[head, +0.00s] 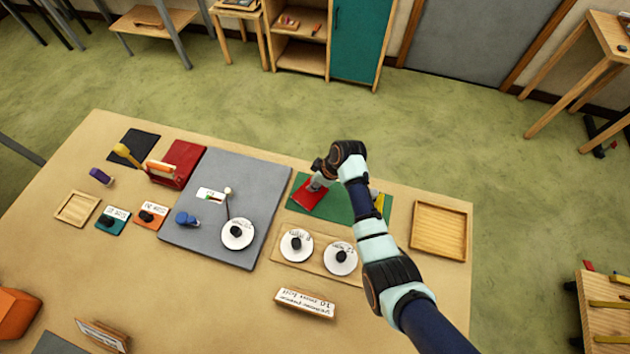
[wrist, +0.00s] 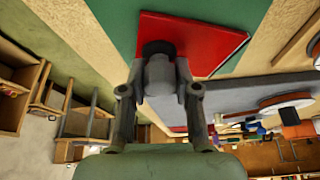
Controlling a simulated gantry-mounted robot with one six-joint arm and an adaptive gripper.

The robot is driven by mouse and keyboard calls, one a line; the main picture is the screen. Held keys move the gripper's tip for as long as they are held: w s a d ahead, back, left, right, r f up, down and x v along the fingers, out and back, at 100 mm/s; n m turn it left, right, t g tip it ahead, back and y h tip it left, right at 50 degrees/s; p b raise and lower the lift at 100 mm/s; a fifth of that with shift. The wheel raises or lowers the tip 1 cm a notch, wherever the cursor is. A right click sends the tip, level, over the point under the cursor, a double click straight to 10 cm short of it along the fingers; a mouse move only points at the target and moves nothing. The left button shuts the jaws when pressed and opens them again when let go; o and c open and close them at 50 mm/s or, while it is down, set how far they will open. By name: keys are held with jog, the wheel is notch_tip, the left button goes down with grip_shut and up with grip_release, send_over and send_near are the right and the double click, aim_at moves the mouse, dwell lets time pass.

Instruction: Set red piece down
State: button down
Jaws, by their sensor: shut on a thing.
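The red piece (head: 306,198) is a flat red plate at the left end of the green mat (head: 345,212). It also shows in the wrist view (wrist: 205,40), with a dark base and a grey knob (wrist: 158,75) near its edge. My gripper (head: 317,183) is shut on this knob, its two fingers on either side in the wrist view (wrist: 158,90). The red piece lies over the green mat; I cannot tell whether it touches it or hangs slightly above. My arm hides part of the mat's right side.
A grey board (head: 255,180) with a white dial (head: 237,234) lies left of the mat. Two white discs (head: 340,258) with black knobs sit on a wooden board in front. An empty wooden tray (head: 439,230) is at right. A red holder (head: 183,158) stands far left.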

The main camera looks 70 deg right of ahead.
jog(key=c, duration=0.8)
grip_release()
jog(key=shift+c, duration=0.2)
jog(key=shift+r+p, duration=0.3)
jog(key=p+v, duration=0.1)
jog(key=v, duration=1)
jog(key=shift+s+r+p, duration=0.2)
jog(key=shift+r+p, duration=0.1)
